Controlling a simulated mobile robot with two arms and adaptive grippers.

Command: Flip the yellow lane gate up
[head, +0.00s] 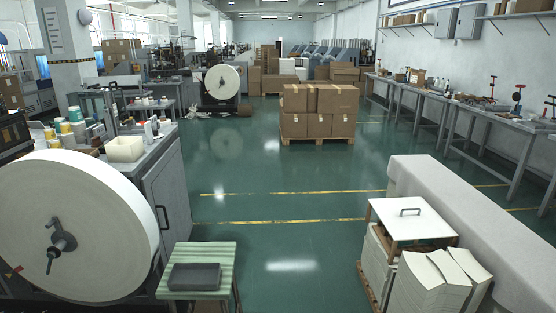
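I cannot make out a yellow lane gate in the head view. The yellow things that show are thin lines on the green floor, a nearer line (280,221) and a farther line (290,192), both running across the aisle and looking flat. Neither of my grippers is in view.
A large white paper roll (95,225) and a striped stand (205,258) with a grey tray (194,277) are at left. Paper stacks (440,280) and a long covered block (450,205) are at right. Boxes on a pallet (318,138) stand ahead; the middle floor is clear.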

